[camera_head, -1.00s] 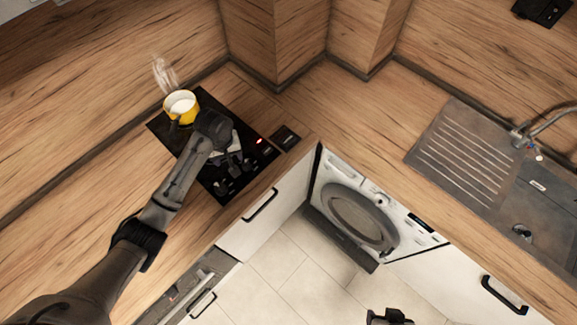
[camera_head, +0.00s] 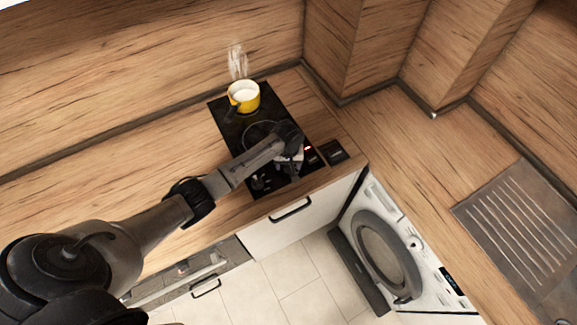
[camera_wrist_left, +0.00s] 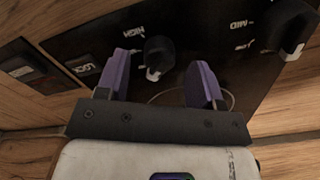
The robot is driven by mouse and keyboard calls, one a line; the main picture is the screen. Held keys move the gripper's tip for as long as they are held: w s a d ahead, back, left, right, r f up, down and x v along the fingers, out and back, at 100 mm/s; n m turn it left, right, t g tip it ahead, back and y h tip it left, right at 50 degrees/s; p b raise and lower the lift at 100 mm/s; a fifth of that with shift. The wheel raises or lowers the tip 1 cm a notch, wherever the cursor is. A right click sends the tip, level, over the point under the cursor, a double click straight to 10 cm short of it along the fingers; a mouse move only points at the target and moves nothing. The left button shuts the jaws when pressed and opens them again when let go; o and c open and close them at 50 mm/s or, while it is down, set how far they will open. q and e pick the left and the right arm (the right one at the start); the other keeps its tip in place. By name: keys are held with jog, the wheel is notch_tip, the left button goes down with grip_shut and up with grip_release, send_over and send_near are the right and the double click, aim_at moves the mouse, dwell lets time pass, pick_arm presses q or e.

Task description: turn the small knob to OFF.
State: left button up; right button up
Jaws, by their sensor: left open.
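A small black knob (camera_wrist_left: 158,57) with a pale pointer sits on the black hob panel near the word HIGH in the left wrist view. A larger-looking black knob (camera_wrist_left: 288,32) is to its right, near MID. My left gripper (camera_wrist_left: 160,64) is open, with its purple fingers on either side of the small knob in that view; I cannot tell if they touch it. In the head view my left gripper (camera_head: 289,161) is over the front of the hob (camera_head: 233,127) and hides part of the controls. My right gripper is out of view.
A steaming yellow pot (camera_head: 244,96) with white contents stands at the back of the hob. A red light (camera_head: 308,148) glows near the gripper. A black switch plate (camera_head: 333,152) lies right of the hob. The counter to the left is clear.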

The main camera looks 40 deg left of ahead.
pick_arm(q)
jog(key=shift+f, duration=1.05)
jog(key=shift+c, duration=0.4)
